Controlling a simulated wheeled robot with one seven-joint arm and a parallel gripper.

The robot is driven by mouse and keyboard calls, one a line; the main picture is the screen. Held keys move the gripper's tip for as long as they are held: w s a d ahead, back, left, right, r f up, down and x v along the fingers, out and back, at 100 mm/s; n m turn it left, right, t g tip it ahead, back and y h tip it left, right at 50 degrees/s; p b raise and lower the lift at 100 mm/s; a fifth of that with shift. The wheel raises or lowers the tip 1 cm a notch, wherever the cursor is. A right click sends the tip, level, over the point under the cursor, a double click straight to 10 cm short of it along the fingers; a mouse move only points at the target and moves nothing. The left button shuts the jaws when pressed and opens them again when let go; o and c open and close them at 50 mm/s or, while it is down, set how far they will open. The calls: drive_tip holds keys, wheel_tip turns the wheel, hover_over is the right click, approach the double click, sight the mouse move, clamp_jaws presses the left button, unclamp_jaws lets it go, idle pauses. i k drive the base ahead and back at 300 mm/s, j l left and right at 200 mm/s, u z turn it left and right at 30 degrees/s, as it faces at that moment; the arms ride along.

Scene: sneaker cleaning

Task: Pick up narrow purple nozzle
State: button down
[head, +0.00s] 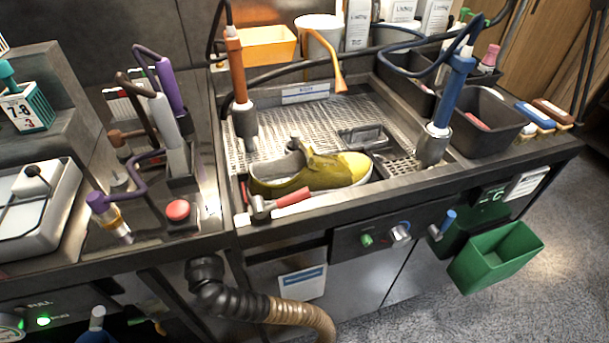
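Two purple tools are in the head view, and I cannot tell for sure which is the narrow purple nozzle. One is a slim purple handle (169,86) standing upright in a dark holder, beside a grey-white tool (166,122) and with a dark hose curving from its top. The other is a purple piece (98,203) with a curved purple tube and a clear, yellow-banded tip, low over the left counter. The lower end of the upright purple handle is partly hidden. My gripper is not in view.
A red button (178,209) sits on the counter near the purple tools. A white tray (32,205) is at the left. A yellow sneaker (320,172) lies on the sink grate, with orange (236,65) and blue (449,92) hosed tools near it. A green bin (496,258) hangs at the front right.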

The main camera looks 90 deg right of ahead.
sight(164, 69)
drive_tip(key=k+l, duration=0.2)
drive_tip(key=k, duration=0.15)
drive_tip(key=k+l+z, duration=0.2)
drive_tip(key=k+l, duration=0.15)
drive_tip(key=k, duration=0.25)
drive_tip(key=k+l+z, duration=0.1)
drive_tip(key=k+l, duration=0.15)
drive_tip(key=k, duration=0.2)
drive_tip(key=k+l+z, duration=0.15)
drive_tip(key=k+l, duration=0.2)
drive_tip(key=k+l+u, duration=0.2)
drive_tip(key=l, duration=0.2)
drive_tip(key=i+l, duration=0.05)
drive_tip(key=i, duration=0.05)
